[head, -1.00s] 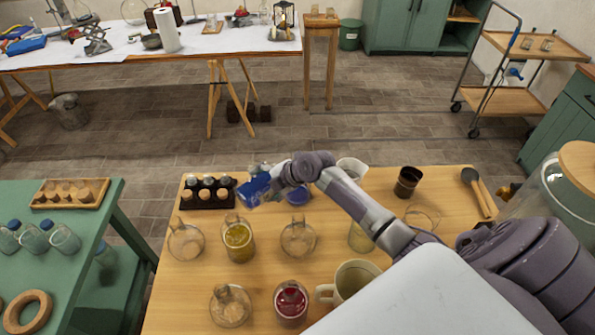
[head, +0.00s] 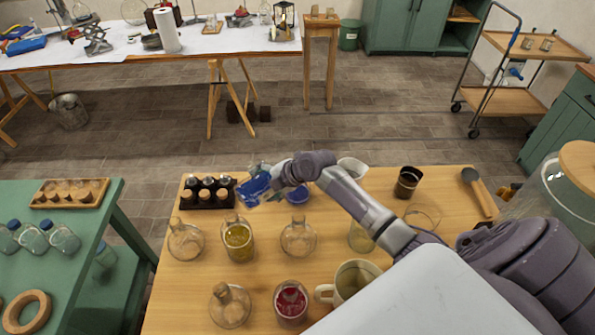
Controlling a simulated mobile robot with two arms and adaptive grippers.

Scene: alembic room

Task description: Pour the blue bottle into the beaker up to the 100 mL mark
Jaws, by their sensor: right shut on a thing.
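My right gripper (head: 272,180) is shut on a blue bottle (head: 254,188) above the far part of the wooden table. The bottle is strongly tilted, with one end pointing left; the gripper hides part of it. A container with blue in it (head: 298,195) stands just right of the bottle, partly hidden by my arm. Several glass vessels stand on the table; I cannot tell which is the beaker, and no 100 mL mark is readable. I cannot see liquid running from the bottle. My left gripper is not in view.
The table (head: 190,290) also holds a rack of dark bottles (head: 207,192), a vessel of yellow liquid (head: 238,241), one of red liquid (head: 291,303), empty round flasks (head: 298,238), a mug (head: 352,280) and a dark cup (head: 407,182). A green bench (head: 95,215) stands at left.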

